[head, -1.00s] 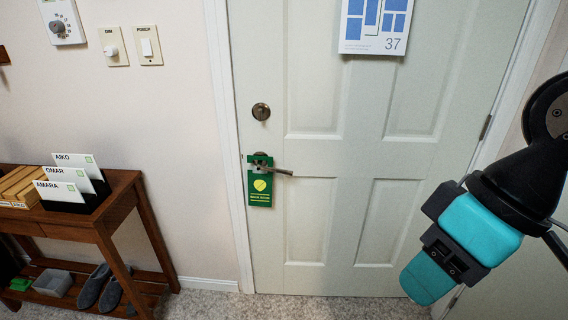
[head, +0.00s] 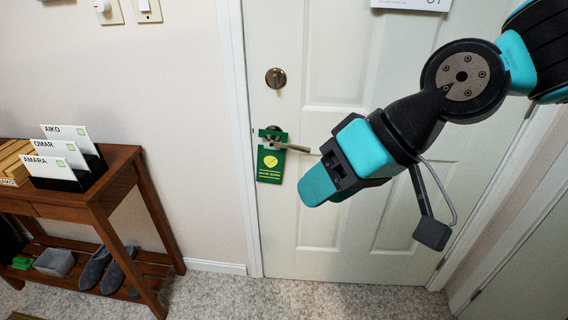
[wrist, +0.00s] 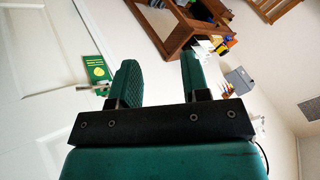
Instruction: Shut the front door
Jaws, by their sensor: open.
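The front door (head: 345,55) is pale, with raised panels. In the head view it fills its white frame and looks flush or nearly so; I cannot tell whether it is latched. Its lever handle (head: 294,148) is at the left edge, with a green hanger (head: 270,165) on it and a round lock (head: 276,78) above. My gripper (head: 318,187) is in front of the door, right of and a little below the handle. In the wrist view my gripper (wrist: 160,82) has its fingers apart with nothing between them; the door (wrist: 35,70) and green hanger (wrist: 97,68) show at left.
A brown wooden table (head: 95,198) stands against the wall at left, holding name cards (head: 58,152). Shoes (head: 95,268) and a grey box (head: 55,262) sit on its lower shelf. The carpet (head: 230,295) before the door is clear.

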